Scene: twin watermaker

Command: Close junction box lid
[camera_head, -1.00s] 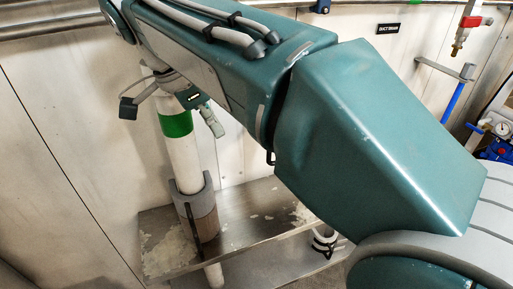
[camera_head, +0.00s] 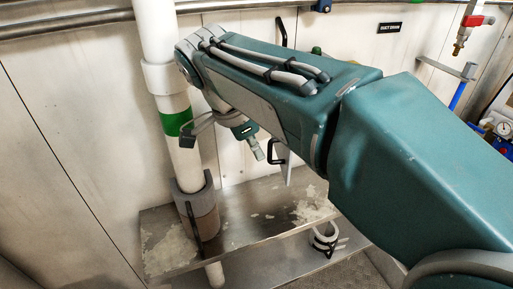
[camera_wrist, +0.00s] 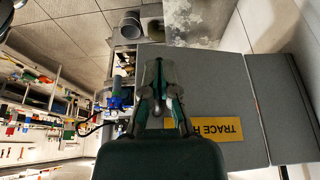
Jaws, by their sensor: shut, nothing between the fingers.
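In the wrist view a grey flat panel (camera_wrist: 215,75), which looks like the junction box lid, carries a yellow label (camera_wrist: 203,129) reading upside down "TRACE H…", partly covered by my gripper. A second grey panel (camera_wrist: 282,110) adjoins its right edge across a seam. How far open the lid stands cannot be told. My gripper (camera_wrist: 160,66) is shut and empty, in front of the first panel's left part; contact cannot be told. In the head view my gripper (camera_head: 259,153) is left of a black handle (camera_head: 277,151) and a pale panel edge (camera_head: 287,165); my arm hides most of the area behind.
In the head view a white pipe (camera_head: 181,161) with a green band stands left of my gripper. A worn metal shelf (camera_head: 240,230) lies below. A red-handled valve (camera_head: 473,20) and a gauge (camera_head: 503,128) are at right. The left wall is bare.

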